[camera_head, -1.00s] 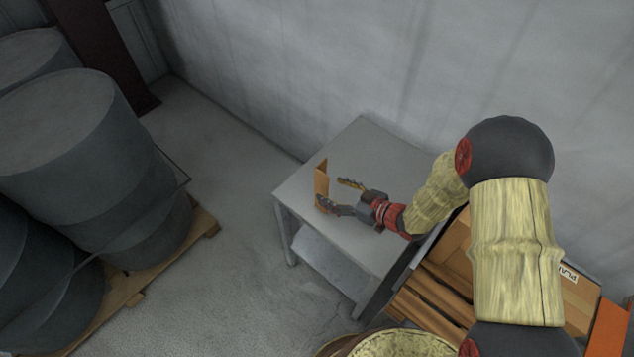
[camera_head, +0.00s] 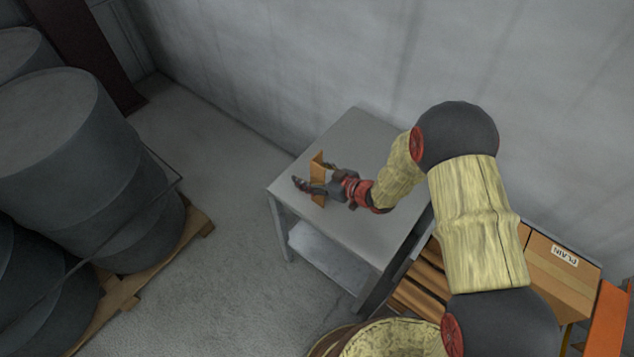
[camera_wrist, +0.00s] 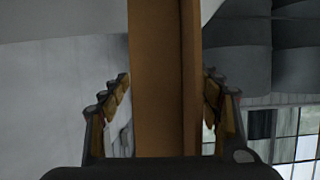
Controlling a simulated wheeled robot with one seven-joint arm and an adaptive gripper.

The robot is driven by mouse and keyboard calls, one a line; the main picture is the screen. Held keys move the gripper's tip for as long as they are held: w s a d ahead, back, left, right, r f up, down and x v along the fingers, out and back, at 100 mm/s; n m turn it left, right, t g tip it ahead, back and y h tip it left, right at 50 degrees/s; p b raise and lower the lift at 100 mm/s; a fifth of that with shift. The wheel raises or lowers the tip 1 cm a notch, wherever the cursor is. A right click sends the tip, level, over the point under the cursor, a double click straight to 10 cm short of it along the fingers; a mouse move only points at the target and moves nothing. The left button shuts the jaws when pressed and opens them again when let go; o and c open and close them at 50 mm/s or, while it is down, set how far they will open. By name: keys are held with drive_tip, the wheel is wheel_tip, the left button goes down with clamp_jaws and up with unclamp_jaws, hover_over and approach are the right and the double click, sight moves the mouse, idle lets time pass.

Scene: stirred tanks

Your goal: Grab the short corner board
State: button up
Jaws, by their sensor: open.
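The short corner board (camera_head: 318,172) is a brown, L-shaped piece standing upright near the left part of the grey table's top (camera_head: 362,140). In the wrist view the corner board (camera_wrist: 160,80) runs vertically between the two fingers, with its fold edge toward the right. My gripper (camera_head: 316,178) is open around it, one finger on each side. In the wrist view a gap shows between the left finger and the board; the right finger of my gripper (camera_wrist: 166,110) is closer to it. The board's lower end is hidden behind the gripper body in the wrist view.
Large grey drums (camera_head: 75,150) stand on a wooden pallet (camera_head: 195,228) to the left. A cardboard box marked PLAIN (camera_head: 560,275) and several brown boards (camera_head: 425,285) lie right of the table. A round container (camera_head: 395,340) is at the bottom. A wall rises behind.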

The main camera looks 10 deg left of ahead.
drive_tip(key=shift+r, duration=0.1)
drive_tip(key=c, duration=1.3)
drive_tip(key=shift+r, duration=0.1)
drive_tip(key=shift+c, duration=0.2)
